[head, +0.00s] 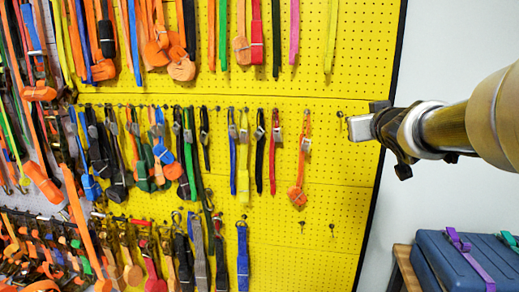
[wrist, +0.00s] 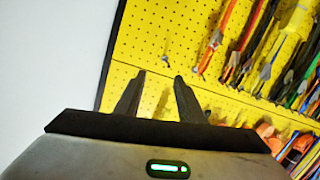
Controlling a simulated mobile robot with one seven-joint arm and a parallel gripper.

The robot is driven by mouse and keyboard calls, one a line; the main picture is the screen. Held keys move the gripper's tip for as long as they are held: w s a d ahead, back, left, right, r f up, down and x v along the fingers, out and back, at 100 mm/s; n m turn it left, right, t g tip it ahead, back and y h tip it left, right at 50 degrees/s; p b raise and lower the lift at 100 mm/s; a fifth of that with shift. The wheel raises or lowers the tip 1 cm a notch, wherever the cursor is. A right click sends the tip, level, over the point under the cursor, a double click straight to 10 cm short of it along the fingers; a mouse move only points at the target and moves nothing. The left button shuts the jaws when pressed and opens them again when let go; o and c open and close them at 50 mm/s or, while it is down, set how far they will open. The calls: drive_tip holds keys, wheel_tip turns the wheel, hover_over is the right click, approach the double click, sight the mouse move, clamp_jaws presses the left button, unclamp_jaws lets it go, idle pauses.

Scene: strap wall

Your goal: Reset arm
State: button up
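My gripper (wrist: 159,76) shows in the wrist view with its two dark fingers apart and nothing between them. Yellow pegboard lies beyond the fingertips. In the head view my arm reaches in from the right, and my gripper (head: 385,132) is in front of the pegboard's right edge, level with the middle row of straps. Its fingertips are hard to make out there. A bare hook (wrist: 166,62) shows just beyond the fingers in the wrist view.
The yellow pegboard (head: 330,150) carries rows of hanging straps, dense at left. An orange strap (head: 303,150) hangs nearest my gripper. White wall (head: 440,60) is clear at right.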

drive_tip(key=s+a+f+g+p, duration=0.1)
drive_tip(key=s+a+f+g, duration=0.2)
drive_tip(key=s, duration=0.7)
drive_tip(key=s+a+f+g+y+p, duration=0.1)
drive_tip(key=s+a+f+g, duration=0.3)
drive_tip(key=s+f, duration=0.3)
drive_tip(key=s+a+f+m+g+p, duration=0.1)
drive_tip(key=s+a+f+g, duration=0.2)
drive_tip(key=s, duration=1)
wheel_tip(320, 180, down, 3)
drive_tip(key=shift+s+a+f+y, duration=0.1)
drive_tip(key=shift+s+a+y, duration=0.15)
drive_tip(key=shift+a, duration=0.4)
